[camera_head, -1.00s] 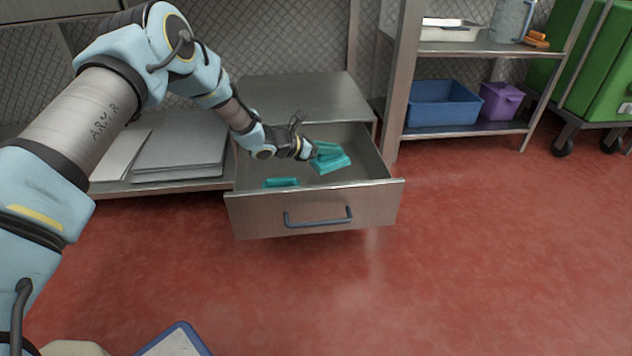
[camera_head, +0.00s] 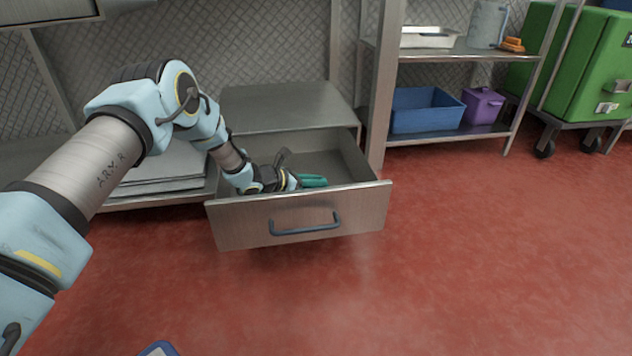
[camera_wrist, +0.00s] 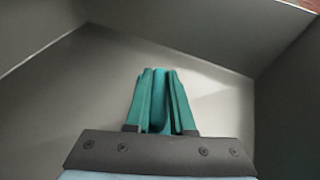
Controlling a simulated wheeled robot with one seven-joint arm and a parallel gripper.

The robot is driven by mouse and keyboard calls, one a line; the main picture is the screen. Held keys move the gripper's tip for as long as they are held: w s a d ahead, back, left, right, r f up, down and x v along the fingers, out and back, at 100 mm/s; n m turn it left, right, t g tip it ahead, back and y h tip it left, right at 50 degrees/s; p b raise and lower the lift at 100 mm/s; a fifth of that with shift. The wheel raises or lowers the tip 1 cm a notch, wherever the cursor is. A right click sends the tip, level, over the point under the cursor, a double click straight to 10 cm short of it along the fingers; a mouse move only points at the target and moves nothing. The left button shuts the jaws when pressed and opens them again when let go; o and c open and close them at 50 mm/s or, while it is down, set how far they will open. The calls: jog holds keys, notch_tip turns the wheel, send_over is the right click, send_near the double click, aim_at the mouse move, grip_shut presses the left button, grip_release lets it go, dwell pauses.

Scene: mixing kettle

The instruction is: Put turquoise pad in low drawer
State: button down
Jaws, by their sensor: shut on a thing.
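The low drawer (camera_head: 296,219) is pulled open, with its blue handle on the front. My gripper (camera_head: 311,181) is down inside the drawer, behind the front panel, pointing right. It is shut on the turquoise pad (camera_wrist: 159,98), which shows upright between the jaws in the wrist view. The jaws (camera_wrist: 157,84) look the same turquoise, so pad and fingers are hard to tell apart. The drawer floor (camera_wrist: 95,85) lies around the pad. I cannot tell whether the pad touches it. The front panel and my arm hide part of the drawer's inside.
A metal cabinet top (camera_head: 285,103) lies above the drawer. Stacked grey sheets (camera_head: 170,167) are on the left. On the right, a rack holds a blue bin (camera_head: 427,110) and a purple bin (camera_head: 481,107).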

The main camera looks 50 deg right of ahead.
jog(key=c, duration=0.8)
grip_release()
jog(key=shift+o, duration=0.2)
jog(key=shift+r, duration=0.1)
jog(key=p+v, duration=0.5)
jog(key=v, duration=0.7)
jog(key=shift+a, duration=0.15)
